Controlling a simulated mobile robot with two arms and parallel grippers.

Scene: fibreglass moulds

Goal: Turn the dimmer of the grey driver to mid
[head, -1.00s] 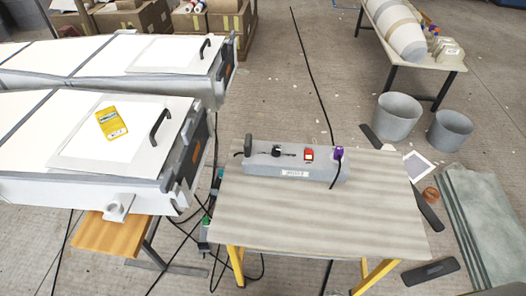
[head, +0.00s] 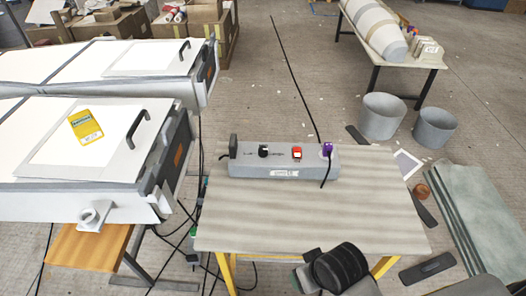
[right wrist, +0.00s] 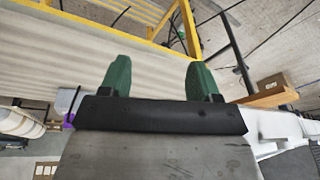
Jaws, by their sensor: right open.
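The grey driver (head: 247,168) is a long grey box at the back of the striped table. On its top are a black dimmer knob (head: 263,151) near the left and a red switch (head: 297,153) right of the middle. A purple connector with a black cable (head: 327,149) is at its right end. The knob's exact setting is too small to read. My right arm is at the table's front edge, well apart from the driver. My right gripper (right wrist: 158,80) has two green fingers, spread apart and empty in the right wrist view. My left gripper is out of view.
The table (head: 370,200) is clear in front of the driver. White moulds with handles stand at the left, one bearing a yellow card (head: 85,126). Loose cables hang between moulds and table. Two grey buckets (head: 382,116) and stacked grey sheets (head: 465,215) are at the right.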

